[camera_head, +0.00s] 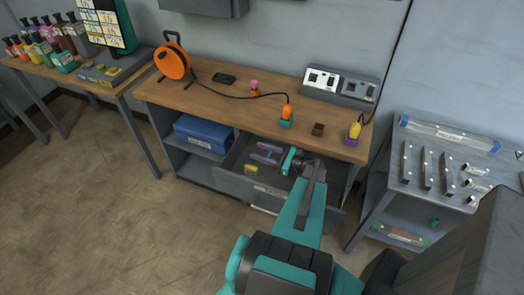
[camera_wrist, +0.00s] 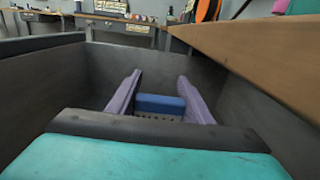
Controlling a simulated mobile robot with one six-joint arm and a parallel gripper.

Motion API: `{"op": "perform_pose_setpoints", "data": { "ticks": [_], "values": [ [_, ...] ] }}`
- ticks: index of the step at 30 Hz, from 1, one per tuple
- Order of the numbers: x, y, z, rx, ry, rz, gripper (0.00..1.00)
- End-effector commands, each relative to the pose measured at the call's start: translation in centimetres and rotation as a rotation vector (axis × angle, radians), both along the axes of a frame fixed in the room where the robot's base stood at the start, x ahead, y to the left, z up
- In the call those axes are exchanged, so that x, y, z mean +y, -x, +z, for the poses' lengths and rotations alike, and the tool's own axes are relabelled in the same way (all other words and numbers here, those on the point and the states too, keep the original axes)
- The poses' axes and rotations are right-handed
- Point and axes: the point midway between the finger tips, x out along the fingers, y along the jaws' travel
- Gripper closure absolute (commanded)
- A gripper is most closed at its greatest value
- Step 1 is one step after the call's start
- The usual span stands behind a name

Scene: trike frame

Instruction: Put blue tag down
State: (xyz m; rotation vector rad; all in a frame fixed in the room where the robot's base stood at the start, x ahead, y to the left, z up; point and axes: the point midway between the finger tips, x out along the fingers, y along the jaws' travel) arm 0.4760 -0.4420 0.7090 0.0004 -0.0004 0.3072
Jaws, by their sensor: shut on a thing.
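My gripper (camera_head: 263,153) is inside the open grey drawer (camera_head: 233,184) under the workbench. It points left along the drawer, with its two lavender fingers apart. In the wrist view, the fingers of my gripper (camera_wrist: 160,77) are on either side of a blue block, which I take to be the blue tag (camera_wrist: 160,104). The fingers are shut on it. The drawer walls (camera_wrist: 238,98) rise around them. I cannot tell whether the tag touches the drawer floor. A small yellow thing (camera_head: 251,169) lies in the drawer left of my gripper.
The wooden benchtop (camera_head: 215,95) overhangs the drawer's back and runs close beside my gripper. It carries an orange cable reel (camera_head: 172,62) and small coloured items. A blue box (camera_head: 201,135) sits on the shelf left of the drawer. A grey rack (camera_head: 450,160) stands right. The floor at left is clear.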

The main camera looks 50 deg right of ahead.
Motion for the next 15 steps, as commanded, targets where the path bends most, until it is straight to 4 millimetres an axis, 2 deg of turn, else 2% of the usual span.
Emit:
{"op": "perform_pose_setpoints", "data": {
  "ticks": [1,4,15],
  "values": [
    [0.00,0.01,0.03,0.000,0.000,0.000,0.51],
    [-0.01,0.01,0.03,0.000,0.000,0.000,0.35],
    [-0.03,0.02,0.18,0.000,0.000,-0.001,0.35]
  ]
}}
